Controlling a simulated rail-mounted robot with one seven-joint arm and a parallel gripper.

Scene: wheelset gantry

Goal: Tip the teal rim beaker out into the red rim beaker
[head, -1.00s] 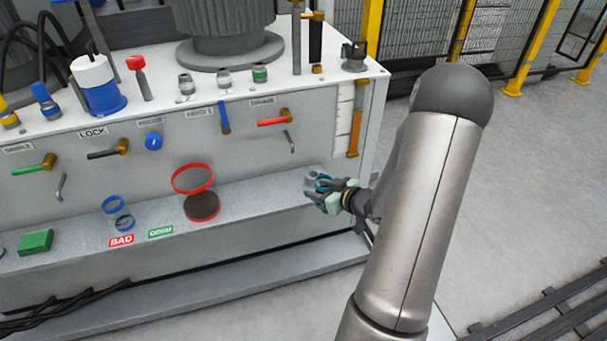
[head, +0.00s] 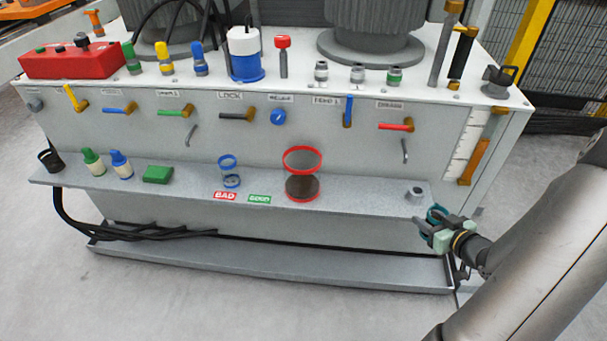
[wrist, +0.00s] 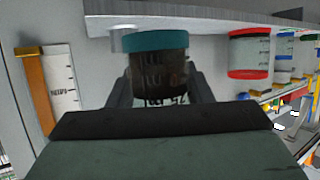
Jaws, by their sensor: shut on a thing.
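The teal rim beaker (wrist: 155,68) is between my gripper's fingers in the wrist view, with a teal band and a dark body. Its teal colour also shows at my gripper (head: 440,224) in the head view. My gripper is shut on it, just in front of the shelf's right end. The fingers hide part of the beaker, and its tilt is unclear. The red rim beaker (head: 303,176) stands on the shelf to the left, clear-walled with dark contents low down. It also shows at upper right in the wrist view (wrist: 249,52).
The grey shelf (head: 350,196) runs along the panel. A grey ring-shaped part (head: 415,194) sits near its right end. A blue-ringed beaker (head: 230,171) and a green block (head: 158,174) stand left of the red rim beaker. Handles project from the panel above.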

